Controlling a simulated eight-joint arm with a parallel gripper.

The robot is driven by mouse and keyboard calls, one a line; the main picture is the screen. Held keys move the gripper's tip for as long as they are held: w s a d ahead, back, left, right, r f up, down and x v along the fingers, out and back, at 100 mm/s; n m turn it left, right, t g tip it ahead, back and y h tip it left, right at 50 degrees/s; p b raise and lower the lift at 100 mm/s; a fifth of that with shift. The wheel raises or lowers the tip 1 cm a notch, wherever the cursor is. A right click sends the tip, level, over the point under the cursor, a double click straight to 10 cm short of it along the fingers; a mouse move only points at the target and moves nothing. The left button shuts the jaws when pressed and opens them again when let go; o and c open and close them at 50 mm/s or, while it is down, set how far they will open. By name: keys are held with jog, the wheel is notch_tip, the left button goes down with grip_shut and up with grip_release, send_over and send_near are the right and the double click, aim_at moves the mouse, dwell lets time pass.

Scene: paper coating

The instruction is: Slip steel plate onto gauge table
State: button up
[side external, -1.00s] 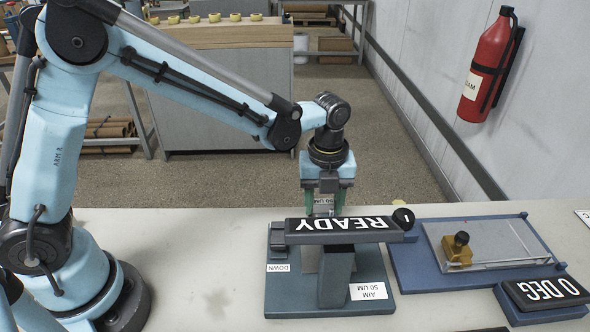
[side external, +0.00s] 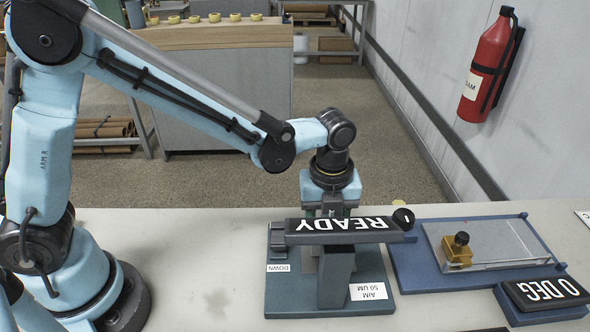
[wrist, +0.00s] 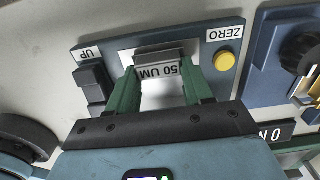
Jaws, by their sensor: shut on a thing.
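The gauge (side external: 380,292) stands on the bench with a blue-grey base, a thick column and a raised READY display (side external: 345,226). My gripper (wrist: 160,88) shows green fingers in the wrist view, either side of the steel plate with its 50 UM label (wrist: 160,78). It is shut on this plate. In the side view my gripper is upright just behind the display, which hides the fingertips and plate. The wrist view shows the gauge base (wrist: 222,50) around the plate, with UP and ZERO labels. I cannot tell whether the plate touches the gauge table.
A yellow button (wrist: 225,61) and dark lever block (wrist: 92,82) flank the plate. A blue board (side external: 410,270) with a brass block (side external: 457,250) lies right of the gauge, near a 0 DEG display (side external: 545,292). The bench is clear left of the gauge.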

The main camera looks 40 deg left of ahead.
jog(key=shift+s+d+f, duration=0.3)
jog(key=shift+s+d, duration=0.25)
jog(key=o, duration=1.2)
jog(key=r, duration=0.8)
jog(key=w+a+r, duration=0.1)
jog(key=r, duration=0.3)
jog(key=shift+r, duration=0.15)
